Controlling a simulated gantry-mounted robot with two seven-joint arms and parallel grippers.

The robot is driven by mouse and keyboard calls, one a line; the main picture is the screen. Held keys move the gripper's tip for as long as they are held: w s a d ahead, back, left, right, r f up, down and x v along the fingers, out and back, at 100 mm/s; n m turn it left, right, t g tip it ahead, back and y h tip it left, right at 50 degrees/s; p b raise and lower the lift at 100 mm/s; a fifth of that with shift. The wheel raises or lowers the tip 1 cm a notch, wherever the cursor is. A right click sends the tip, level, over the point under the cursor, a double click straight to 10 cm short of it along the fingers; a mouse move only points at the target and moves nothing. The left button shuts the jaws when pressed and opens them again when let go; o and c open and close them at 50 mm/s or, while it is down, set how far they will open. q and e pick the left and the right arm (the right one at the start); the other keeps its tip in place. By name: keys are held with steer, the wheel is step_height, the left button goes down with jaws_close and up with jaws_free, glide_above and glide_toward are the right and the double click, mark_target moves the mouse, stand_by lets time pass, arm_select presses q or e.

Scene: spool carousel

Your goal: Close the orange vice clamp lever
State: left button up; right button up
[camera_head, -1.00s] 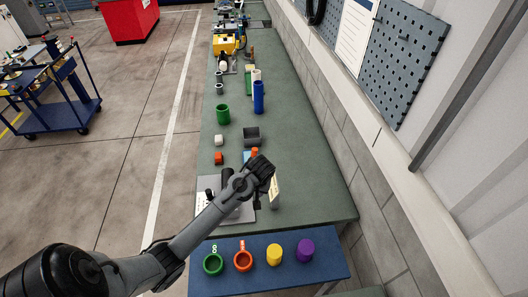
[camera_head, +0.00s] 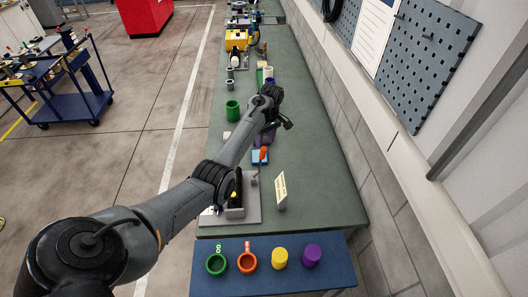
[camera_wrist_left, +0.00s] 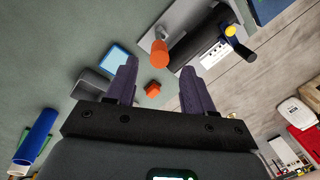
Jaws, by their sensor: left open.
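The orange lever handle (camera_head: 263,153) shows just below my left gripper in the head view, near a blue square piece (camera_head: 256,158). In the left wrist view the orange handle (camera_wrist_left: 160,52) is a short cylinder beyond and between my two fingertips, beside a dark clamp body on a grey plate (camera_wrist_left: 215,62). My left gripper (camera_head: 264,141) is open, its dark fingers pointing down at the bench. Its fingers also show apart and empty in the left wrist view (camera_wrist_left: 159,68). Their height above the handle is hard to tell. My right gripper is not in view.
A blue cylinder (camera_wrist_left: 38,135) and a green cup (camera_head: 232,110) stand farther along.

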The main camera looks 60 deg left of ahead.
mark_target(264, 148)
arm_select(q)
steer(key=f, duration=0.5)
steer(key=s+f, duration=0.1)
steer(key=f, duration=0.1)
steer(key=shift+f+p, duration=0.2)
steer(key=shift+p, duration=0.2)
jaws_close()
